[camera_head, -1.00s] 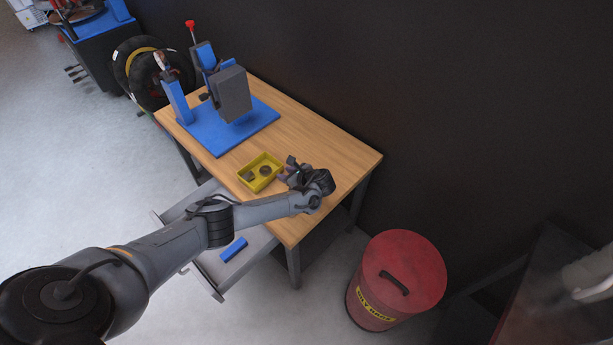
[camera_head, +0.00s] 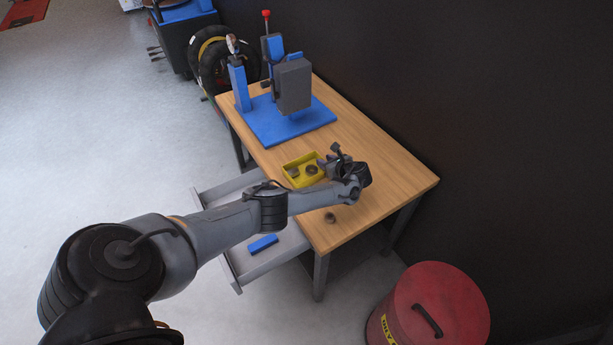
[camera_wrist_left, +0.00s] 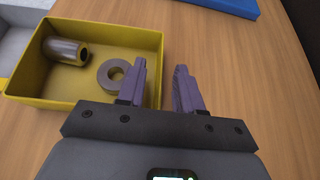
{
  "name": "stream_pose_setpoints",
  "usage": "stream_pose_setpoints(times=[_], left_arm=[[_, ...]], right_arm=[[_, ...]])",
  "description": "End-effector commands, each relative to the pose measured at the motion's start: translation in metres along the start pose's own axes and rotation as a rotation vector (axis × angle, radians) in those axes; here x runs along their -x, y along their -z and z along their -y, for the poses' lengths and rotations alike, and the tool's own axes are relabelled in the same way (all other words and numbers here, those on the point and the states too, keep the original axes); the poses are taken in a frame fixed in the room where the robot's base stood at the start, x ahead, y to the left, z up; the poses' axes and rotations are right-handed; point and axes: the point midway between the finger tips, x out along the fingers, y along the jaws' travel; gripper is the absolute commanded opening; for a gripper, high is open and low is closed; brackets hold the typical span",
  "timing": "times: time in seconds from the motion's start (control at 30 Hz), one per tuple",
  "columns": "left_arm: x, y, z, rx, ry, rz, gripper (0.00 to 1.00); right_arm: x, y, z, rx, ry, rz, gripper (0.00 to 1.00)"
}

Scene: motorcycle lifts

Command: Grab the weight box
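The weight box is an open yellow tray (camera_head: 288,181) on the wooden table, just left of my left gripper (camera_head: 326,163) in the head view. In the left wrist view the yellow box (camera_wrist_left: 60,98) fills the upper left and holds a metal cylinder (camera_wrist_left: 66,50) and a grey ring (camera_wrist_left: 113,75). My left gripper (camera_wrist_left: 163,85) is open, with its two purple fingers apart. One finger appears on the inner side of the box's right wall and the other outside it. I cannot tell whether either touches the wall. My right gripper is not in view.
A blue-based machine (camera_head: 290,125) stands at the table's far end. A small dark round part (camera_head: 330,217) lies near the table's front edge. An open drawer (camera_head: 262,262) holds a blue block (camera_head: 263,244). A red bin (camera_head: 435,310) stands on the floor at right.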

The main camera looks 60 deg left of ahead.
Motion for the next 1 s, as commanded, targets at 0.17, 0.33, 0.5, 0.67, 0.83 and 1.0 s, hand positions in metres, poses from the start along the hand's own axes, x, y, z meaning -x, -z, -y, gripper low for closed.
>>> stream_pose_setpoints(times=[0.17,0.33,0.5,0.67,0.83,1.0], left_arm=[[-0.02,0.002,0.001,0.001,-0.001,-0.001,0.35],[-0.024,0.0,0.001,0.0,0.001,-0.001,0.35],[-0.024,0.0,0.001,0.0,0.001,-0.001,0.34],[-0.024,0.0,0.001,0.0,0.0,-0.001,0.09],[-0.024,0.0,0.001,0.0,0.0,0.0,0.0],[-0.024,-0.001,0.001,0.0,0.0,0.0,0.0]], right_arm=[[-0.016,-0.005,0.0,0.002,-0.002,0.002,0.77],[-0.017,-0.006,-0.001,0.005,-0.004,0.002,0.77],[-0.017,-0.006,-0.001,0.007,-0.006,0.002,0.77],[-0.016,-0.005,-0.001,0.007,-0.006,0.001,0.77],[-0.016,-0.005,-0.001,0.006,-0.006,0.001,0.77],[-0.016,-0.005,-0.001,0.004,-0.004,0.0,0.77]])
